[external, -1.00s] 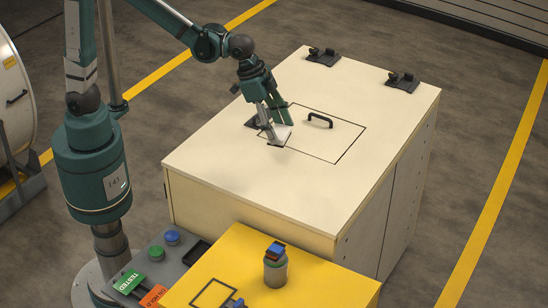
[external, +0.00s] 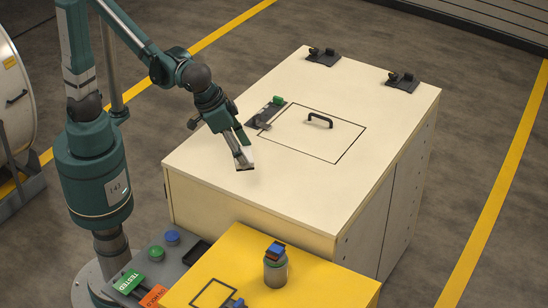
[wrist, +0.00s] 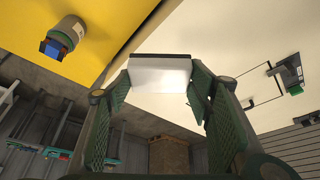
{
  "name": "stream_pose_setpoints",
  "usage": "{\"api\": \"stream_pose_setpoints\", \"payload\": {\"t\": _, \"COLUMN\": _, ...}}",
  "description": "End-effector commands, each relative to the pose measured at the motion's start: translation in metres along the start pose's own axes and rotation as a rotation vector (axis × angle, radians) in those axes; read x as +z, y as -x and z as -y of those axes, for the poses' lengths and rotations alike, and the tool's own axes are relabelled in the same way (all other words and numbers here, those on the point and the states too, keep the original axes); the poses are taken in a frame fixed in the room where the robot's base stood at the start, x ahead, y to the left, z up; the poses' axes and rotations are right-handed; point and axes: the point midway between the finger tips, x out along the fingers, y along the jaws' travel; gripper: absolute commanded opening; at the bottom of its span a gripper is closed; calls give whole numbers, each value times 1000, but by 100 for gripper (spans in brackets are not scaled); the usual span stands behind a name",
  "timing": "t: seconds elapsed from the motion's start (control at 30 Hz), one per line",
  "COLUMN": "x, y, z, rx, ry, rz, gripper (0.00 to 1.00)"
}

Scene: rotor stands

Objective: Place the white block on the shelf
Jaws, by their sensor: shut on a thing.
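The white block (wrist: 160,76) has a dark edge along its top in the wrist view. My gripper (wrist: 160,85) is shut on it, with a finger at each side. In the external view my gripper (external: 242,158) hangs above the front left part of the cream cabinet top (external: 300,180), fingers pointing down. The block (external: 247,161) shows there only as a small light patch at the fingertips, mostly hidden. Its exact height over the top is hard to judge. No part is clearly recognisable as a shelf.
The cabinet top carries a dark latch with a green part (external: 277,100), a black handle (external: 320,120) inside an outlined square, and two black hinges at the back. A yellow bench (external: 330,290) in front holds a grey-green jar (external: 275,268) with a blue top. The cabinet's front right top is clear.

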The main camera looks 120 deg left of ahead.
Motion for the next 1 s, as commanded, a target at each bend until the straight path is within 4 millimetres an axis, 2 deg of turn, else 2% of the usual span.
{"api": "stream_pose_setpoints", "payload": {"t": 0.4, "x": 63, "y": 26, "z": -35, "rx": -92, "ry": 219, "rz": 1, "gripper": 36}}
{"api": "stream_pose_setpoints", "payload": {"t": 1.0, "x": 168, "y": 72, "z": -69, "rx": -250, "ry": 592, "rz": 0, "gripper": 36}}
